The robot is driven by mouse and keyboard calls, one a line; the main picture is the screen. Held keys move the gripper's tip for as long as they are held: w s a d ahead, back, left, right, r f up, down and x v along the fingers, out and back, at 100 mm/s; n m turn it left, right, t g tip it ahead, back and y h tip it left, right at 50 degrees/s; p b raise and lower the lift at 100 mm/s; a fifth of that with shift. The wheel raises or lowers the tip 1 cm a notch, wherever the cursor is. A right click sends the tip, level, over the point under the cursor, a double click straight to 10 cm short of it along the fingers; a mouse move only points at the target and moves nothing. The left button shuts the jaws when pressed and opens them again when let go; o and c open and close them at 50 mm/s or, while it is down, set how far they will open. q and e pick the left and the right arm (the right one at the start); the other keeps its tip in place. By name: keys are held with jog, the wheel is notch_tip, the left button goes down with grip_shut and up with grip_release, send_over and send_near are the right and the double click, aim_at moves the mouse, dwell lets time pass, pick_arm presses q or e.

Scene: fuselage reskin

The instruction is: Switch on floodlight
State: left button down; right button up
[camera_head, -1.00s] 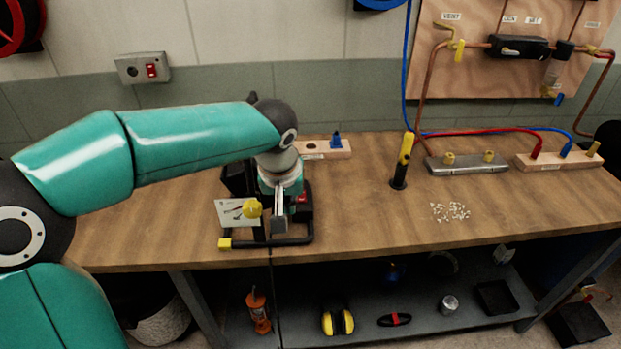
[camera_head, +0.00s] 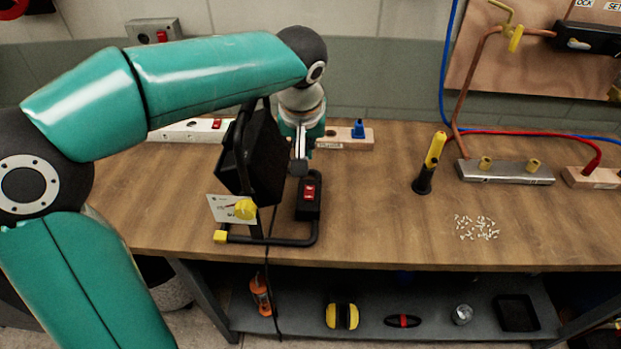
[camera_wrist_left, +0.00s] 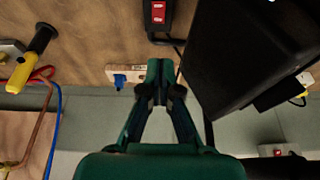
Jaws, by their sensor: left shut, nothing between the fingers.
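The floodlight (camera_head: 262,150) is a black lamp head on a black tubular stand with a yellow knob, standing on the wooden bench. Its black switch box (camera_head: 308,197), with a red rocker switch (camera_head: 309,192), sits on the right of the stand base. My left gripper (camera_head: 299,167) is shut and empty, beside the lamp head and just behind the switch box in the picture. In the left wrist view the gripper's fingertips (camera_wrist_left: 160,66) are together, apart from the red rocker (camera_wrist_left: 158,12), with the lamp head (camera_wrist_left: 245,50) close on the right. My right gripper is out of view.
A wooden block with a blue connector (camera_head: 358,130) and a white power strip (camera_head: 190,131) lie behind the floodlight. A yellow-black torch (camera_head: 430,163) and white scraps (camera_head: 477,228) are to the right. A cable hangs over the front edge. The bench between floodlight and torch is clear.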

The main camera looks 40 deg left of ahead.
aim_at(309, 187)
pick_arm(q)
jog(key=x, duration=0.9)
jog(key=p+x, duration=0.1)
jog(key=x, duration=0.4)
jog(key=shift+s+d+f, duration=0.15)
jog(key=shift+d, duration=0.15)
